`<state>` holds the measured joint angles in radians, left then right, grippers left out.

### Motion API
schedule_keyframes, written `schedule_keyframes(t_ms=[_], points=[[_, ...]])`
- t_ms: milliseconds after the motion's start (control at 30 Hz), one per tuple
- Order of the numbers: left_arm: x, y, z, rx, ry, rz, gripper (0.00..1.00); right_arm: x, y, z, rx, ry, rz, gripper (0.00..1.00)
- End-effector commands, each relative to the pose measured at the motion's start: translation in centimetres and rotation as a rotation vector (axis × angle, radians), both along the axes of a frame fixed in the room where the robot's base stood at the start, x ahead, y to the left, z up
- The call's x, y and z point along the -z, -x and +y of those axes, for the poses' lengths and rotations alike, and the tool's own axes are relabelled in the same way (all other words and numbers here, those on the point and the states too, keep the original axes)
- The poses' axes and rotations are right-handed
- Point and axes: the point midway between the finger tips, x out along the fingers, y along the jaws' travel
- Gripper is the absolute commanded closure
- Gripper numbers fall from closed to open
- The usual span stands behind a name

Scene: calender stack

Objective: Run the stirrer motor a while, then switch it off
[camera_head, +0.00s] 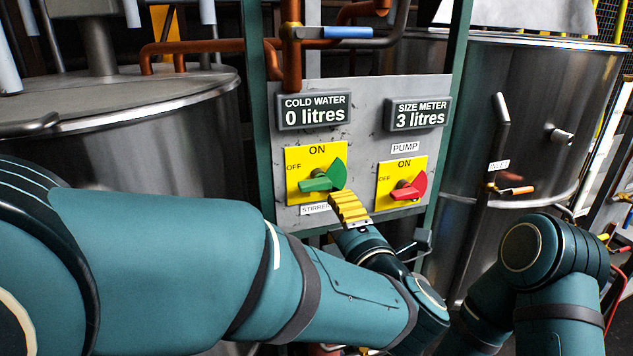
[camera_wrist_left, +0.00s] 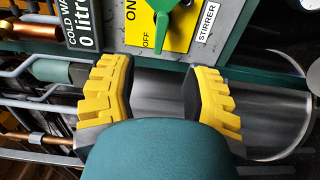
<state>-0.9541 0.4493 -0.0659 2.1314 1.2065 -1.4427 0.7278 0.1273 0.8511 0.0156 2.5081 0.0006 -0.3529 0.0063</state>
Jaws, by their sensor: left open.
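The stirrer switch is a green knob (camera_head: 322,177) on a yellow plate with ON at the top and OFF at the left. Its narrow end points left, toward the OFF side. The green knob also shows at the top of the left wrist view (camera_wrist_left: 172,20). My left gripper (camera_head: 348,208) is just below and right of this switch, apart from it. In the left wrist view its two yellow fingers (camera_wrist_left: 157,75) are spread with nothing between them. The STIRRER label (camera_head: 315,210) is partly hidden. My right arm shows at the right, but its gripper is out of sight.
A red pump switch (camera_head: 408,188) sits right of the stirrer switch, its grip angled left. Displays above read COLD WATER 0 litres (camera_head: 314,111) and SIZE METER 3 litres (camera_head: 417,114). Steel tanks stand left (camera_head: 150,150) and right (camera_head: 530,110). Pipes and a blue-handled valve (camera_head: 345,32) are above.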

Motion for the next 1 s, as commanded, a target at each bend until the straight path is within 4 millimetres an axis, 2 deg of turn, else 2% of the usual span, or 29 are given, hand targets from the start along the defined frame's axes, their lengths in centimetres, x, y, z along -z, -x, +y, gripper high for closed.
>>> schedule_keyframes(t_ms=[500, 733, 1000], points=[[0.0, -9.3, 3.1, -0.002, -0.004, 0.000, 0.52, -0.2, -0.1, 0.0, 0.002, 0.000, -0.002, 0.71], [0.1, -11.3, 3.7, 0.001, -0.004, 0.001, 0.52, -0.2, -0.1, 0.0, 0.002, 0.000, -0.002, 0.71], [0.0, -11.7, 3.8, 0.002, -0.004, 0.001, 0.52, -0.2, -0.1, 0.0, 0.002, 0.000, -0.002, 0.71]])
